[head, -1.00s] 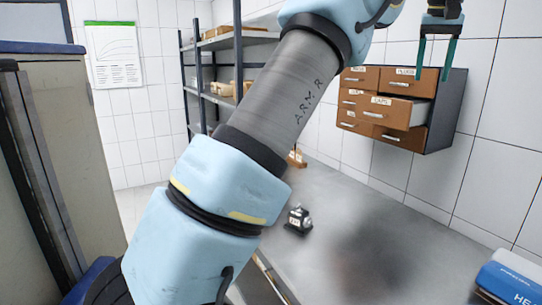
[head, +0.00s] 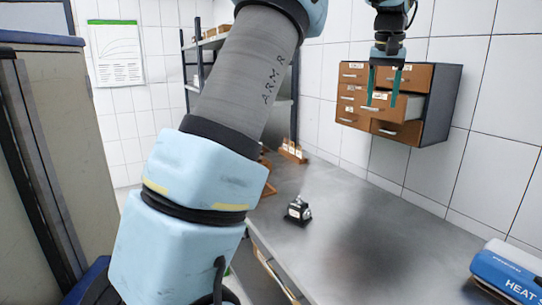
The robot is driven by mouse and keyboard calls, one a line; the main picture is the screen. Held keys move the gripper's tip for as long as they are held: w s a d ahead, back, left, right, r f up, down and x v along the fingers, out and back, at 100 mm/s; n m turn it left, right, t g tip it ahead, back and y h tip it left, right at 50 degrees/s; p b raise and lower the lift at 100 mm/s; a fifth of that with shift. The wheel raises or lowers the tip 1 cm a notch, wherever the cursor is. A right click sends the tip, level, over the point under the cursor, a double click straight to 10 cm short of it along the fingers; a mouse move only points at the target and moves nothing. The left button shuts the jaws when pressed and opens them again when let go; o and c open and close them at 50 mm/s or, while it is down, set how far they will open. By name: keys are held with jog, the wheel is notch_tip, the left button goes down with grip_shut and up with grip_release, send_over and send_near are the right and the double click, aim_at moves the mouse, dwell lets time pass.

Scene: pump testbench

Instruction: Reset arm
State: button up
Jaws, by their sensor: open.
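My arm, light blue and grey, crosses the left and middle of the head view. My gripper (head: 382,88) hangs at the upper right with two teal fingers pointing down. The fingers are apart and nothing shows between them. It appears in front of the brown drawer cabinet (head: 445,105) on the tiled wall. One drawer (head: 395,108) of the cabinet stands pulled out, and the fingertips overlap it in the picture. I cannot tell whether they touch it.
A small black and silver device (head: 298,210) stands on the grey bench (head: 350,245). A blue box (head: 508,272) marked HEAT lies at the lower right. A wooden rack (head: 292,151) sits at the bench's back, with shelves (head: 208,42) behind. The middle of the bench is clear.

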jog(key=a+f+n+b, duration=0.1)
jog(key=a+f, duration=0.8)
jog(key=a, duration=0.3)
jog(key=s+a+f+n+b, duration=0.1)
jog(key=s+a+f, duration=0.8)
jog(key=a, duration=0.2)
jog(key=s+a+f+n+g+b, duration=0.1)
jog(key=s+a+f, duration=0.9)
jog(key=a, duration=0.2)
jog(key=shift+a+f+n+y, duration=0.15)
jog(key=shift+n+y, duration=0.15)
jog(key=shift+y, duration=0.1)
